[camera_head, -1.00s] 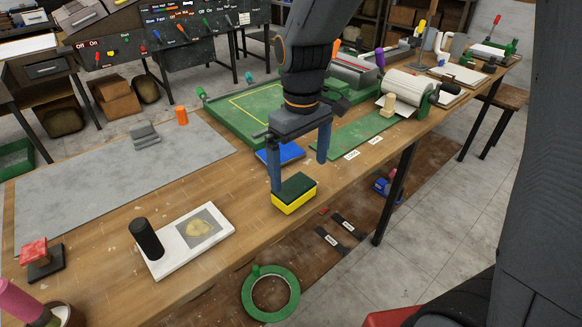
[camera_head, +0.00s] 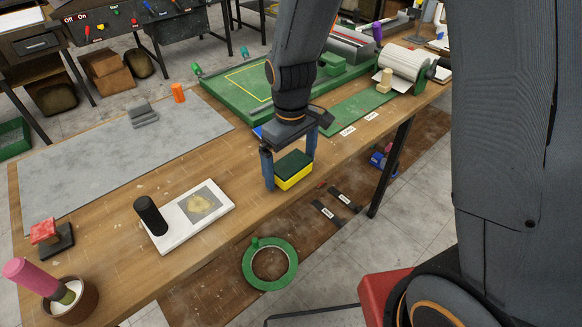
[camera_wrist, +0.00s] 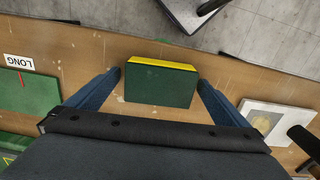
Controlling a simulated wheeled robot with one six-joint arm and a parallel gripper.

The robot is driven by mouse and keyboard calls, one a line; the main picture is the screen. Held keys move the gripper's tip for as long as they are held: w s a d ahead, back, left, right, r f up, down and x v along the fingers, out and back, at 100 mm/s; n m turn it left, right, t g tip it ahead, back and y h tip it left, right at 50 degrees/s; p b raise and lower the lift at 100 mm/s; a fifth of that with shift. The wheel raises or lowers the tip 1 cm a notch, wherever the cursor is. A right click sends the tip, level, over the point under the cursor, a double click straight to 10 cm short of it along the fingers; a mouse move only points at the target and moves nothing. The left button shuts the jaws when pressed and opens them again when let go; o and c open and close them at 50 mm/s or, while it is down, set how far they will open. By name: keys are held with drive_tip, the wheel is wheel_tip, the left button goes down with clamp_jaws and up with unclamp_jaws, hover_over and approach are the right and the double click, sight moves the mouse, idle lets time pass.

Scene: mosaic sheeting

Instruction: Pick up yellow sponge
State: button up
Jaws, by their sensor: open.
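The yellow sponge (camera_head: 294,177) has a dark green top and lies on the wooden table near its front edge. In the wrist view the sponge (camera_wrist: 159,87) sits between and ahead of the two blue fingers, green face toward the camera. My gripper (camera_head: 289,172) is open, with one finger on each side of the sponge. In the wrist view my gripper (camera_wrist: 160,82) shows gaps between both fingers and the sponge. The head view does not clearly show how low the fingertips reach.
A white board with a black cylinder (camera_head: 150,215) is to the left on the table (camera_head: 110,235). A blue item is partly hidden behind my gripper. Green mats (camera_head: 355,125) lie at the back right. The table's front edge is close; a green ring (camera_head: 291,270) lies below.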

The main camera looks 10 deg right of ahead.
sight(291, 163)
drive_tip(key=c, duration=1.1)
wheel_tip(291, 163, up, 10)
drive_tip(key=shift+r+b, duration=0.1)
drive_tip(key=shift+b, duration=0.95)
drive_tip(key=shift+o, duration=0.9)
drive_tip(key=shift+c, duration=0.5)
